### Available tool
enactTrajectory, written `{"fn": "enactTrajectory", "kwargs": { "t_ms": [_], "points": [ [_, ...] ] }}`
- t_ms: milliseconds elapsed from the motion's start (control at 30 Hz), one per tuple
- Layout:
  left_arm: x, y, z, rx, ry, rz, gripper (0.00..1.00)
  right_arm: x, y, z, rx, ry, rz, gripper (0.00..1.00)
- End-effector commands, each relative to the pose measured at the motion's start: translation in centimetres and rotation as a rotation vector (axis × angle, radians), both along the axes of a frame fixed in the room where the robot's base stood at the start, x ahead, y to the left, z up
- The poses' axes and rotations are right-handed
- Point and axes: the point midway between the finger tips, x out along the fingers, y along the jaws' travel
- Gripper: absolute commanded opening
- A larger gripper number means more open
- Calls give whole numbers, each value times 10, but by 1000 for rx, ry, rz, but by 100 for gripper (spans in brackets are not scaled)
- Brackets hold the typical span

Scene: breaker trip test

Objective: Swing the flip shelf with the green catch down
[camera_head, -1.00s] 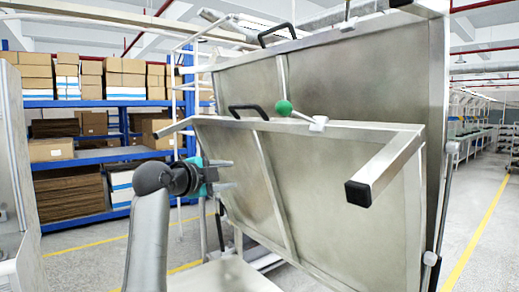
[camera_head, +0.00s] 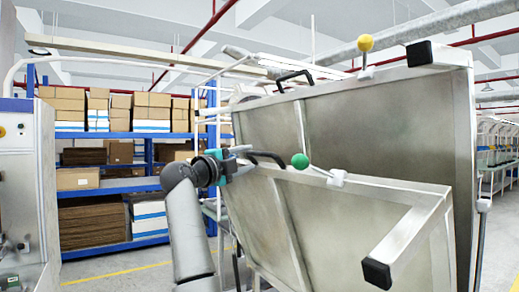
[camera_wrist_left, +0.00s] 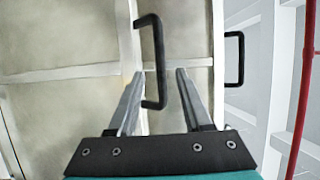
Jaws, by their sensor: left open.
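The flip shelf with the green catch (camera_head: 340,225) is a grey metal panel, folded up and leaning in front of a taller panel. Its green ball catch (camera_head: 300,161) sits on a lever at the top edge. Its black handle (camera_head: 264,156) is left of the catch. My left gripper (camera_head: 241,158) is open beside the handle's left end. In the left wrist view, the black handle (camera_wrist_left: 160,50) lies between the open fingers of the gripper (camera_wrist_left: 160,76); I cannot tell whether they touch it. My right gripper is not in view.
The taller flip shelf (camera_head: 375,120) behind has a yellow ball catch (camera_head: 366,43) and a black handle (camera_head: 294,77). Blue racks with boxes (camera_head: 125,125) stand at the back left. A grey cabinet (camera_head: 25,190) is at the left edge.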

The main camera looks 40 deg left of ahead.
Motion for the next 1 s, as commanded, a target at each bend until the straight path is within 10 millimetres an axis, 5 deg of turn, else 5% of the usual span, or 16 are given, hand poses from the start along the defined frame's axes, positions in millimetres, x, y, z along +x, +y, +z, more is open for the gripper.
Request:
{"fn": "enactTrajectory", "kwargs": {
  "t_ms": [500,1000],
  "points": [
    [59,7,9,-1,0,0,50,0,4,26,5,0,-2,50],
    [65,7,8,1,0,0,45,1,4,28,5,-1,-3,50]
  ]
}}
